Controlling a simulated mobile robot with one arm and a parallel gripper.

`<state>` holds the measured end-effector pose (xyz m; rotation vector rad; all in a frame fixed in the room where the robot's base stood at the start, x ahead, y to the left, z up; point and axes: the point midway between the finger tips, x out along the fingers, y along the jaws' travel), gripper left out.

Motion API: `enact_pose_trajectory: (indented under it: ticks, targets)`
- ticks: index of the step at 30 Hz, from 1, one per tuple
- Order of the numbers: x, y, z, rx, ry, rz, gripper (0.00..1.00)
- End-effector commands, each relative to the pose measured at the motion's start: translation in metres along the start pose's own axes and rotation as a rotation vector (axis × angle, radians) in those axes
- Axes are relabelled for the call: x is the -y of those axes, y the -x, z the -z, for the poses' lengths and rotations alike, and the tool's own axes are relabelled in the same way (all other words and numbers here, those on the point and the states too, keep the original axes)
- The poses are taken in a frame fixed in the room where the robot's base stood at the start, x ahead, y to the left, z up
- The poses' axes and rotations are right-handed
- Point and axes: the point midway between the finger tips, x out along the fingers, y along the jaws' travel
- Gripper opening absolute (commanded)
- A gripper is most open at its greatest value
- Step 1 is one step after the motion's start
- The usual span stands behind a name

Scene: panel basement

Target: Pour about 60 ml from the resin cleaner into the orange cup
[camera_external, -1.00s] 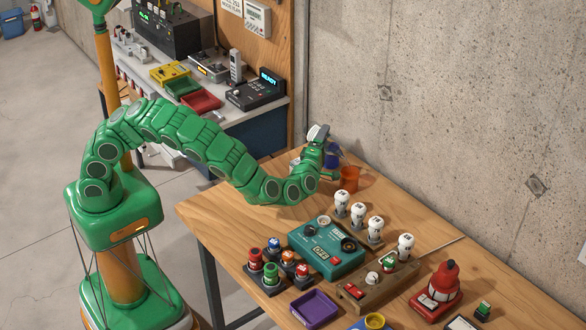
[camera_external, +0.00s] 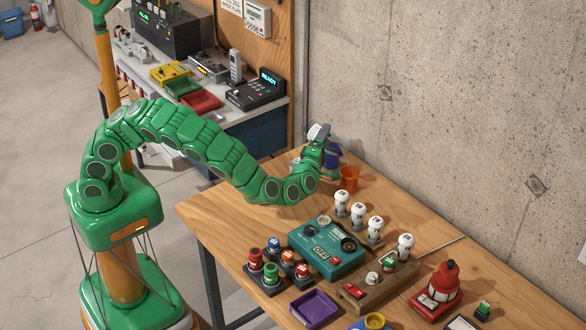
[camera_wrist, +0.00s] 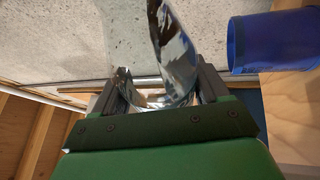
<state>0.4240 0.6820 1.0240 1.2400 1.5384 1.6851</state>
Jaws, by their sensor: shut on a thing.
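My gripper (camera_external: 318,146) is raised over the far left part of the wooden table. In the wrist view its two jaws (camera_wrist: 158,84) are shut on a shiny, see-through or mirror-like container (camera_wrist: 172,55), which I take to be the resin cleaner; no label is readable. In the outside view only a pale part of the container (camera_external: 317,131) shows above my gripper, so its tilt is unclear. The orange cup (camera_external: 349,178) stands upright on the table, a little right of and below my gripper. I cannot see its inside or any stream of liquid.
A blue cup (camera_external: 332,157) stands close behind my gripper; it also shows in the wrist view (camera_wrist: 273,42). The concrete wall (camera_external: 450,90) borders the table.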

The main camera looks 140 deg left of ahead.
Motion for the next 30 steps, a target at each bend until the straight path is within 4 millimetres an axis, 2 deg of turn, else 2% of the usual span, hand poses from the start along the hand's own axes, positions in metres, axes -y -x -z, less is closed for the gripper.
enact_pose_trajectory:
  ticks: [7, 20, 30]
  targets:
    - [0.0036, -0.0021, 0.0051, -0.061, 0.236, 0.092, 0.35]
    - [0.0045, -0.0021, 0.0063, -0.089, 0.342, 0.133, 0.35]
    - [0.0053, -0.0017, 0.0064, -0.09, 0.345, 0.136, 0.35]
